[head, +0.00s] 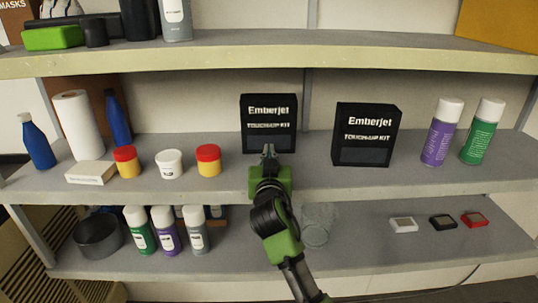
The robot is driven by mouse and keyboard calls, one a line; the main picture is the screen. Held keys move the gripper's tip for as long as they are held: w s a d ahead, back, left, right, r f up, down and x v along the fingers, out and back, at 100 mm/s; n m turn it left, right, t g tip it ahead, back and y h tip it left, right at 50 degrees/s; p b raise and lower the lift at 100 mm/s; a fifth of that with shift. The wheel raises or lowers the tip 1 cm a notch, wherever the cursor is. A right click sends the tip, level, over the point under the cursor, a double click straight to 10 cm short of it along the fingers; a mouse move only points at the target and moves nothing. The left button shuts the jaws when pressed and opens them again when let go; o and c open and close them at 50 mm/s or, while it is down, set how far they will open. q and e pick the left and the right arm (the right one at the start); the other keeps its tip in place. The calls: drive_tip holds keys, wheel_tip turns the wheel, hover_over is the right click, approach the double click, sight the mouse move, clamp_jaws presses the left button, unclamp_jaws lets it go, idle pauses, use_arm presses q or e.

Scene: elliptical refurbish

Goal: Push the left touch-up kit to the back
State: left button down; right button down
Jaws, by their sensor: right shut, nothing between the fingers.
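Two black boxes labelled "Emberjet touch-up kit" stand upright on the middle shelf in the head view. The left touch-up kit (270,110) is near the shelf's centre and appears farther back than the right touch-up kit (367,134). My right gripper (268,150) is shut and empty, with its fingertips at the lower front of the left kit. It hides a small part of the kit's bottom edge. Whether the tips touch the box I cannot tell. My left gripper is not in view.
The middle shelf (325,182) also holds red-lidded jars (208,161), a white tub (169,164), a paper roll (79,125), and purple (442,132) and green (482,131) spray cans. The upper shelf (230,57) overhangs the kits. Free room lies between the two kits.

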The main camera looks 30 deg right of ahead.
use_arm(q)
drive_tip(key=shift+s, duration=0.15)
use_arm(e)
drive_tip(key=shift+w, duration=0.1)
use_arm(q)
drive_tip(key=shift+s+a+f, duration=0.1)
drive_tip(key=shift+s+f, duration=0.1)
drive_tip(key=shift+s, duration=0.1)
use_arm(e)
drive_tip(key=shift+x, duration=0.9)
drive_tip(key=shift+d+r, duration=0.1)
drive_tip(key=shift+r, duration=0.1)
